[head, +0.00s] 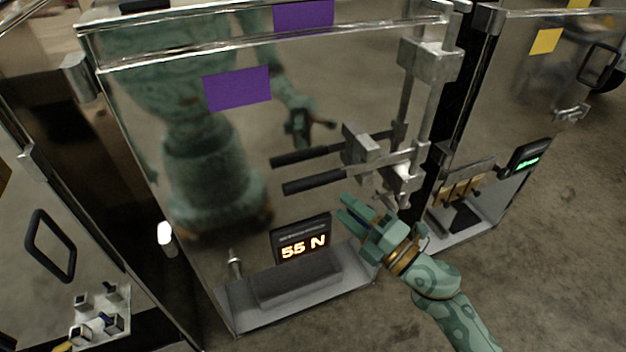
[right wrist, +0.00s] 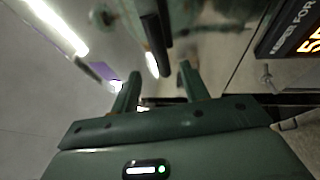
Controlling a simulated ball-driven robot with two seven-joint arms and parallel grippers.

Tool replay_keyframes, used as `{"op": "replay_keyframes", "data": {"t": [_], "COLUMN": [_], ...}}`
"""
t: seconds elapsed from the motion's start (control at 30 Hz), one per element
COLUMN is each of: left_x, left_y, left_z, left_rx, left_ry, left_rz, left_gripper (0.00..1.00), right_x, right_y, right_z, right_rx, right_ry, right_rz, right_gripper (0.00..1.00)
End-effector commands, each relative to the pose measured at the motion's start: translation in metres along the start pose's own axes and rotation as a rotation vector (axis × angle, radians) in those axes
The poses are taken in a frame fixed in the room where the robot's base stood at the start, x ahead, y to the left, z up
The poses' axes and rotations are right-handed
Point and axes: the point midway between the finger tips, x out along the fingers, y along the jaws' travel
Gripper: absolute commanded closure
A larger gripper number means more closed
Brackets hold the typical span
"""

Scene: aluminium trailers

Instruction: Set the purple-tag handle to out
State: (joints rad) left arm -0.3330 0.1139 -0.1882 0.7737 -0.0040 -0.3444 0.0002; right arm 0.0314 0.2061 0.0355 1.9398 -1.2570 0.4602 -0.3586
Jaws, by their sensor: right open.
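The purple tag (head: 238,88) is on the polished metal door of the middle trailer. The handle (head: 315,182) on that door is a black-gripped bar lying nearly level, joined at its right end to a metal bracket and upright rod. A darker twin bar above it looks like its reflection. My right gripper (head: 345,208) is open and empty, just below and right of the handle's black grip, apparently apart from it. In the right wrist view its two fingers (right wrist: 160,80) show spread, with a dark bar beyond them that seems to be the handle. My left gripper is not in view.
A display reading 55 N (head: 303,243) stands above a grey step (head: 298,278) at the door's foot. A neighbouring trailer with a yellow tag (head: 546,40) stands at right. Another metal panel with a black loop handle (head: 50,246) is at left. Bare floor lies at lower right.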

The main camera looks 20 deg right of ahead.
Motion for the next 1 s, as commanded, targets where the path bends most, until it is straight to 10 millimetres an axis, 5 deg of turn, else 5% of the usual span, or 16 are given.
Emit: {"op": "replay_keyframes", "data": {"t": [0.2, 0.4, 0.8, 1.0], "left_x": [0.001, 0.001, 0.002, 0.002], "left_y": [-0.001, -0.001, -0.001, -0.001], "left_z": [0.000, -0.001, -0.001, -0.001], "left_rx": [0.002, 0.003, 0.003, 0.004], "left_ry": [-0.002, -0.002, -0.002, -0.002], "left_rz": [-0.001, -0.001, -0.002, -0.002], "left_gripper": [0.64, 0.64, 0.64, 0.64], "right_x": [0.055, 0.086, 0.097, 0.097], "right_y": [0.000, 0.000, 0.000, 0.000], "right_z": [0.000, 0.001, 0.000, 0.000], "right_rx": [-0.001, 0.001, 0.002, 0.002], "right_ry": [0.000, -0.001, -0.001, -0.001], "right_rz": [0.002, 0.001, -0.001, -0.001], "right_gripper": [0.55, 0.55, 0.55, 1.00]}}
